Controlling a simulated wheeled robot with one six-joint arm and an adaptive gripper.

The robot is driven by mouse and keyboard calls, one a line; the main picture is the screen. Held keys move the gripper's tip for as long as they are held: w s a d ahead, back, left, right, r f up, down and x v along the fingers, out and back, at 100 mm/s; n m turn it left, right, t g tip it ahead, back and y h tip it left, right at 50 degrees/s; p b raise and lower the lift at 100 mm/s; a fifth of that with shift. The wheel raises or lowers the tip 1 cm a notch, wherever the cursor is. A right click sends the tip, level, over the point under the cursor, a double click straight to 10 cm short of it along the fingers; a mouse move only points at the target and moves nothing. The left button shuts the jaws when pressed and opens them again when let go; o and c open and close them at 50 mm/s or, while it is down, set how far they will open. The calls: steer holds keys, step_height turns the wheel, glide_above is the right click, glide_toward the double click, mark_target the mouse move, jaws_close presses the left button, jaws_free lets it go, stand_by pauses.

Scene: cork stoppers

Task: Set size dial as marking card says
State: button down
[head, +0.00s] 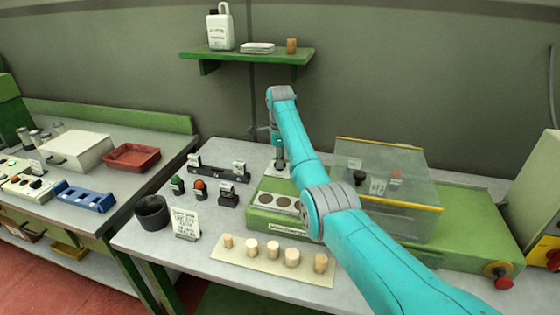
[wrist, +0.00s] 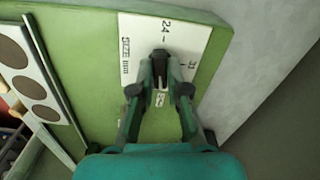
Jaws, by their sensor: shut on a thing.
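The size dial is on a white plate (wrist: 140,32) fixed to the green machine, lettered "SIZE mm" with 24 at the top and another number, hard to read, at the right. My gripper (wrist: 160,78) is shut on the dark dial knob (wrist: 161,54) in the wrist view. The fingers cover part of the scale, so the exact setting is unclear. In the head view my gripper (head: 281,166) is at the back of the green machine (head: 272,222). The marking card (head: 186,223) stands at the front left of the bench; its print is too small to read surely.
Several corks stand on a cream strip (head: 225,254) at the front. A clear-covered unit (head: 400,160) stands right of my arm, with a red knob (head: 503,283) on its base. A black cup (head: 152,212) and stamps (head: 228,194) stand to the left.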

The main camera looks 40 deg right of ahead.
steer(key=shift+m, duration=1.1)
steer(key=c, duration=1.2)
jaws_free()
steer(key=shift+o, duration=0.2)
steer(key=shift+r, duration=0.1)
step_height(320, 180, up, 7)
steer(key=shift+r, duration=0.15)
